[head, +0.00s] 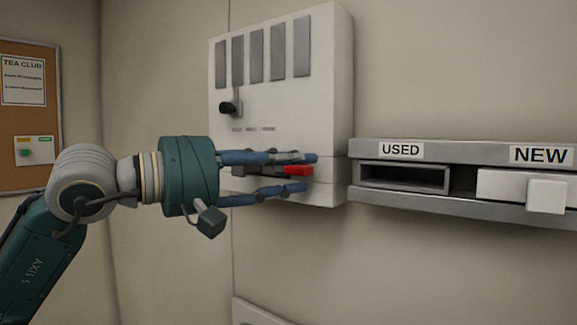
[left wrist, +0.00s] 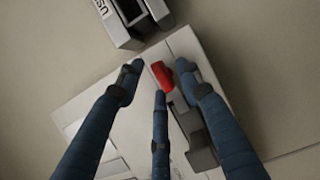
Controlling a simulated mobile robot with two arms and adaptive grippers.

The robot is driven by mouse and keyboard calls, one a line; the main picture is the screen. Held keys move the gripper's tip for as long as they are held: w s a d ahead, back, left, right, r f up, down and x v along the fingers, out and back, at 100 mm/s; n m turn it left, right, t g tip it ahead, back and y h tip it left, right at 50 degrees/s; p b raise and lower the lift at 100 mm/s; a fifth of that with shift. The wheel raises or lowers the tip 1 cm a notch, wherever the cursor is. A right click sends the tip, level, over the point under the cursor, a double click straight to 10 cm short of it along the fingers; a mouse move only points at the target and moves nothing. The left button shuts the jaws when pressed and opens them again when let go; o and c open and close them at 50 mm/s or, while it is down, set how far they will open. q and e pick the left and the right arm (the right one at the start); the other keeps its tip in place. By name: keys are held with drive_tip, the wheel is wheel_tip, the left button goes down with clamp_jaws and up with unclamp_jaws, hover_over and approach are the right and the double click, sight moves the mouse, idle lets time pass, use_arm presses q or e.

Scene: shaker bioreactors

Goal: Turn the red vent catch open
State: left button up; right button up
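The red vent catch (head: 298,170) is on the lower front of a white wall unit (head: 335,95), towards its right side. In the left wrist view the red catch (left wrist: 163,77) lies among the tips of three blue fingers. My left gripper (head: 306,173) has its fingers spread, one above and one below the catch. Gaps show between the fingertips and the catch in the left wrist view (left wrist: 160,78), so it does not look gripped. A dark grey block (left wrist: 192,130) adjoins the catch, partly hidden behind fingers. My right gripper is not in view.
The unit has grey vent slots and a black knob (head: 230,108). To the right, a grey wall shelf (head: 450,151) carries a USED slot (head: 402,177) and a white NEW drawer (head: 520,187). A cork board (head: 40,90) hangs at far left.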

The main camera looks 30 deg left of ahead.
use_arm(q)
clamp_jaws()
drive_tip(key=shift+f, duration=0.1)
drive_tip(key=shift+w+f+n+b, duration=0.1)
drive_tip(key=shift+f+n+b, duration=0.1)
drive_tip(key=shift+n+b, duration=0.5)
drive_tip(key=n+t+y+b, duration=0.1)
drive_tip(key=n+t+b, duration=0.1)
drive_tip(key=n+b, duration=0.2)
drive_tip(key=n+t+y+b, duration=0.1)
drive_tip(key=n+t+b, duration=0.1)
drive_tip(key=n+b, duration=0.2)
drive_tip(key=f+n+t+y+b, duration=0.1)
drive_tip(key=n+t+b, duration=0.1)
drive_tip(key=n+b, duration=0.2)
drive_tip(key=shift+d+n, duration=0.15)
drive_tip(key=shift+n, duration=1.55)
drive_tip(key=n+y+b, duration=0.1)
drive_tip(key=n+y, duration=0.1)
drive_tip(key=n, duration=0.2)
drive_tip(key=shift+t+b, duration=0.3)
drive_tip(key=shift+n+y+b, duration=0.3)
drive_tip(key=shift+n, duration=0.5)
drive_tip(key=shift+r, duration=0.1)
